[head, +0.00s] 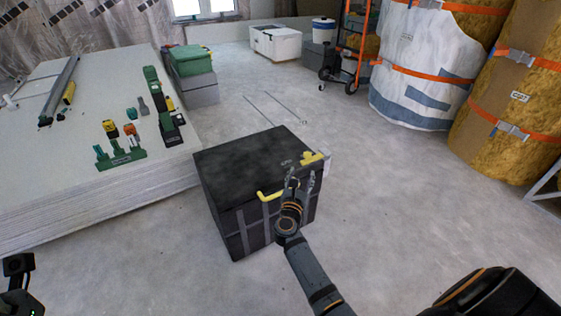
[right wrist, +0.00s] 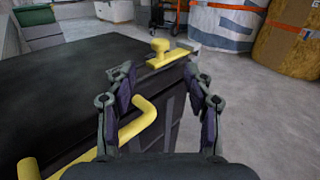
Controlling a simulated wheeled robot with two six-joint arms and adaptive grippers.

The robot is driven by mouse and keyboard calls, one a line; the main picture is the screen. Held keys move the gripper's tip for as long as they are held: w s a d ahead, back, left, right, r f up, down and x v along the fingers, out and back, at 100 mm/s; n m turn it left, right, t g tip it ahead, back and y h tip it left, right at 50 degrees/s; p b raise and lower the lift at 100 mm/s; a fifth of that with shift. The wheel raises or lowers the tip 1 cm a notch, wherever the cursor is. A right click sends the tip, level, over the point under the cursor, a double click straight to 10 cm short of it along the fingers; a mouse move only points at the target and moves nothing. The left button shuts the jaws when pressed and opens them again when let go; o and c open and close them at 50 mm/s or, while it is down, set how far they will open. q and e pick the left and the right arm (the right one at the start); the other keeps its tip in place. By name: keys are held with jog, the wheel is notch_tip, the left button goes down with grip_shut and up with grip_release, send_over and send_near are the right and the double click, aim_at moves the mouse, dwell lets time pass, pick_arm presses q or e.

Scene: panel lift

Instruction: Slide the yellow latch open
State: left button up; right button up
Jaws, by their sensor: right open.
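The yellow latch (head: 312,158) is on the right edge of the black box's top. In the right wrist view the latch (right wrist: 168,56) is a flat yellow bar with a raised knob, just beyond my fingertips. My right gripper (head: 300,178) is open and empty at the box's front right edge. In the right wrist view its two fingers (right wrist: 158,78) stand apart, with the latch showing past the gap and no visible contact. A yellow bent handle (right wrist: 135,125) is on the box front, beside the left finger. Only a dark part of my left arm shows at the lower left; its fingers do not.
The black box (head: 235,165) stands on the concrete floor. A stack of panels (head: 60,200) with tools on top is at the left. Wrapped insulation rolls (head: 425,75) and an orange hand truck stand at the back right. The floor right of the box is clear.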

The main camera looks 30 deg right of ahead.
aim_at(307, 156)
jog(key=b+x, duration=0.3)
jog(key=x, duration=0.6)
jog(key=shift+w+d, duration=0.2)
jog(key=shift+w, duration=0.05)
jog(key=shift+w+d+r, duration=0.1)
jog(key=shift+w+d, duration=0.15)
grip_shut()
